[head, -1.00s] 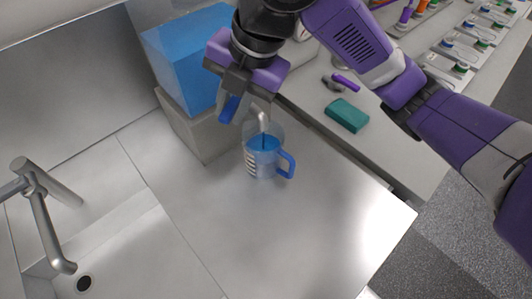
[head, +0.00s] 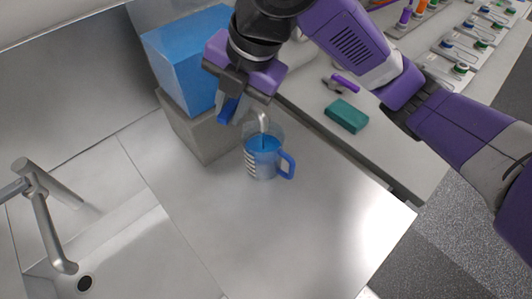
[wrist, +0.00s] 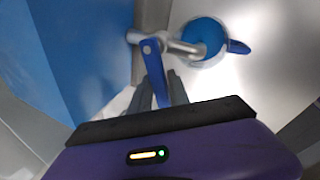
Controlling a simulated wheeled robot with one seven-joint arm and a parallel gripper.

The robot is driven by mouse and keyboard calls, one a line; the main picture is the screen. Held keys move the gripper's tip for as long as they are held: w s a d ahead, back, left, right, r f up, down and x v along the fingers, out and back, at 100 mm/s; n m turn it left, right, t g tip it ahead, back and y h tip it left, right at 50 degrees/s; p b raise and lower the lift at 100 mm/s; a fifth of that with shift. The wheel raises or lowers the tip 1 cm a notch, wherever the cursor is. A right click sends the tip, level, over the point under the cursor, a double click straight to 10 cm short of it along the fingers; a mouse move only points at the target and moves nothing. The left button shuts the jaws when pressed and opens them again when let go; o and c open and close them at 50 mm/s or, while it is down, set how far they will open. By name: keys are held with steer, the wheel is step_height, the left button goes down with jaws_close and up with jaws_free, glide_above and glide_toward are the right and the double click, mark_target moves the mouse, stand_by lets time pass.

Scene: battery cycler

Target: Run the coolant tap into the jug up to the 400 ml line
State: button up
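The clear jug (head: 262,165) stands upright on the steel counter under the coolant tap's spout (head: 260,116). It has a blue handle, marks on its left side and blue coolant in it; a thin blue stream falls from the spout. The exact level against the marks is too small to read. The tap's blue lever (head: 228,111) lies between the fingers of my gripper (head: 233,106). In the wrist view, the lever (wrist: 154,70) runs between my fingers (wrist: 160,92), and the jug's coolant (wrist: 207,36) shows beyond the spout. I cannot tell whether the fingers grip the lever.
The blue coolant tank (head: 185,55) stands on a grey block (head: 205,135) left of my gripper. A sink with a steel faucet (head: 45,215) is at the left. A green block (head: 346,115) lies on the bench at the right. The counter in front of the jug is clear.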

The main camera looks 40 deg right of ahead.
mark_target(228, 107)
steer(key=m+p, duration=0.1)
steer(key=w+m+h+p, duration=0.1)
steer(key=m, duration=0.1)
steer(key=w+m+p, duration=0.1)
steer(key=shift+a+m+h, duration=0.25)
steer(key=shift+m+h, duration=0.05)
steer(key=shift+w, duration=0.2)
steer(key=shift+o, duration=1.2)
steer(key=shift+r, duration=0.1)
steer(key=p+v, duration=0.8)
steer(key=shift+w, duration=0.1)
